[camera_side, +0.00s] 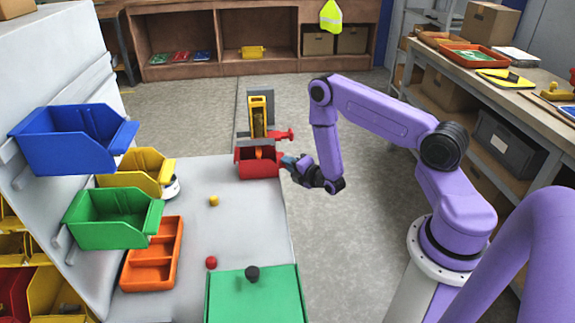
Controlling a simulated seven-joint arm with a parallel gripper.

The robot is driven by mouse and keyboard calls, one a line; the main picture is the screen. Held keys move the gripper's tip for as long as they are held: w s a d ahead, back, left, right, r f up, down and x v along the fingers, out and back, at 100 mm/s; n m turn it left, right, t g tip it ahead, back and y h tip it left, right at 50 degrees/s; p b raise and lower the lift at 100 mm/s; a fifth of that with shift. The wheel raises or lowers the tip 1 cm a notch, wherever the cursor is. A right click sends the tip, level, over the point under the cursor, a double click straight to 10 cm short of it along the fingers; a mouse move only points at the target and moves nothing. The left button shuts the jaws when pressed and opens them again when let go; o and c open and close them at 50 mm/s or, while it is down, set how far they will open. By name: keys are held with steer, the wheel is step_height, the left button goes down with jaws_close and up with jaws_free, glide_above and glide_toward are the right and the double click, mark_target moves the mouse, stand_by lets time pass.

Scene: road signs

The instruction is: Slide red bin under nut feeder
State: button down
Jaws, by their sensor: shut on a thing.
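The red bin (258,167) sits at the far end of the grey table, near its right edge. The nut feeder, a yellow and grey upright unit (257,114) with a red part at its right, stands at the bin, and its lower end reaches in front of or over the bin's opening. Something orange shows in or above the bin. My gripper (284,162) reaches in from the right, low and level, and is shut on the bin's right side. The fingertips are small and partly hidden against the bin.
On the table are a yellow knob (214,201), a red ball (211,263), an orange tray (150,272) and a green box (255,298) with a black knob. Blue (75,139), yellow (140,170) and green (112,217) bins hang at left.

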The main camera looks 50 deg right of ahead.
steer(key=shift+s+f, duration=0.15)
steer(key=c, duration=1)
jaws_free()
steer(key=shift+c, duration=0.2)
steer(key=v, duration=1.1)
steer(key=shift+s, duration=0.35)
steer(key=shift+s+a, duration=0.1)
